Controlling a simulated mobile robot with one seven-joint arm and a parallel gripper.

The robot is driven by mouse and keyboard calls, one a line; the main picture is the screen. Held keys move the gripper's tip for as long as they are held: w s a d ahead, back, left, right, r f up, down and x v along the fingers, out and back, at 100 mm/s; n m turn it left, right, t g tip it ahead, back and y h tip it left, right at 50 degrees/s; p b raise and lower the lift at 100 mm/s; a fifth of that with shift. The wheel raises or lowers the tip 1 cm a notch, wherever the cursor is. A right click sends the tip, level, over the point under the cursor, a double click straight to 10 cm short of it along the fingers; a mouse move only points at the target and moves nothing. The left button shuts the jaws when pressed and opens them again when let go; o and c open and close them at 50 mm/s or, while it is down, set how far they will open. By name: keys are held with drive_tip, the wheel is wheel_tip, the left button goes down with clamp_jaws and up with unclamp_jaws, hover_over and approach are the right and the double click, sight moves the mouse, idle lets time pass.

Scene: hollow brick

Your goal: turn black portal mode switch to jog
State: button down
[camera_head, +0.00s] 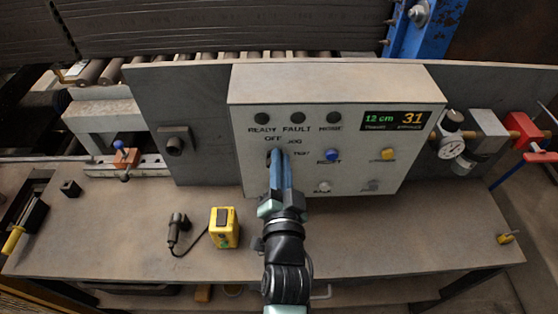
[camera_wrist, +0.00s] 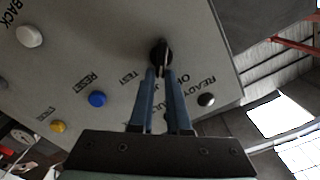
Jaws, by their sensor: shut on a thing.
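The black portal mode switch (camera_wrist: 161,52) is a round knob on the grey control box (camera_head: 240,120), with OFF, JOG and TEST lettered around it. In the wrist view my gripper (camera_wrist: 160,74) has its two blue fingers closed on the knob's grip, with a narrow gap between them. The fingers cover part of the lettering there, and I cannot tell which position the knob points to. In the head view my gripper (camera_head: 278,154) reaches up to the panel and hides most of the switch.
Near the switch are a blue reset button (camera_head: 331,155), a yellow button (camera_head: 387,154), a white back button (camera_head: 323,187) and dark indicator lamps. A display (camera_head: 402,119) reads 12 cm and 31.

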drive_tip(key=shift+f+m, duration=0.1)
drive_tip(key=shift+m, duration=0.5)
drive_tip(key=c, duration=0.9)
unclamp_jaws()
drive_tip(key=shift+s, duration=0.1)
drive_tip(key=s+b, duration=0.3)
drive_tip(key=s, duration=0.9)
drive_tip(key=shift+s+b, duration=0.3)
drive_tip(key=shift+s, duration=0.1)
